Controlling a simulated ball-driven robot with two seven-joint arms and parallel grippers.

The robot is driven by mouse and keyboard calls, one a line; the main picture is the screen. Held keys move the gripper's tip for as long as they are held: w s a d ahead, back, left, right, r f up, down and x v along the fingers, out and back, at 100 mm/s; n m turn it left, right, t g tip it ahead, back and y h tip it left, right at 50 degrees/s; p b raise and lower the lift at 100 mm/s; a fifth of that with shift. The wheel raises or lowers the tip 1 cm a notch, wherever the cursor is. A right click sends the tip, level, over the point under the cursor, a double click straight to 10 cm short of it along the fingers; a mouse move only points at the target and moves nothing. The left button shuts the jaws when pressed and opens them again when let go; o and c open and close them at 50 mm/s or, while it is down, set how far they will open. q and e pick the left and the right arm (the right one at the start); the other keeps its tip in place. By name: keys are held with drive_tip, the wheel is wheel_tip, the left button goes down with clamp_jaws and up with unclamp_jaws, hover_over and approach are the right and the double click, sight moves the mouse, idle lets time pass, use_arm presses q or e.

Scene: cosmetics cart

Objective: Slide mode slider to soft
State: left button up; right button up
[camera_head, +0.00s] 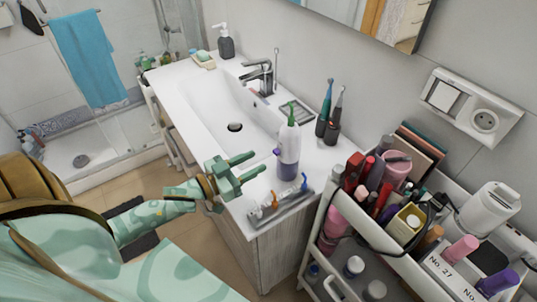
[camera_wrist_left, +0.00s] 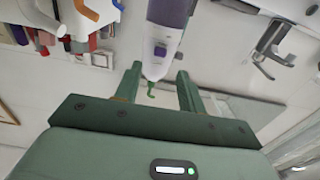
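A white and purple handheld device with a green nozzle (camera_head: 289,148) stands upright on the counter beside the sink. A small purple control, likely the mode slider (camera_head: 277,151), sticks out on its side toward my gripper. My left gripper (camera_head: 255,166) is open and empty, with its fingers pointing toward the device and a gap between them. In the left wrist view the device (camera_wrist_left: 163,35) appears upside down beyond the open fingers (camera_wrist_left: 159,72), with its purple slider (camera_wrist_left: 160,50) facing the camera. Any mode marks are too small to read. My right gripper is not in view.
A tray with small brush heads (camera_head: 280,213) lies at the counter's front corner. Toothbrushes (camera_head: 325,108) stand behind the device. The sink basin (camera_head: 225,100) and faucet (camera_head: 260,76) are to the left. A crowded cosmetics cart (camera_head: 400,220) stands at the right.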

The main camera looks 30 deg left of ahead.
sight(274, 152)
use_arm(q)
drive_tip(key=x, duration=0.5)
drive_tip(key=shift+w+d, duration=0.15)
drive_tip(key=shift+w, duration=0.15)
clamp_jaws()
wheel_tip(274, 152, up, 2)
drive_tip(key=p, duration=0.2)
drive_tip(key=shift+r+p, duration=0.15)
drive_tip(key=shift+p, duration=0.2)
unclamp_jaws()
drive_tip(key=shift+f, duration=0.25)
drive_tip(key=shift+s, duration=0.1)
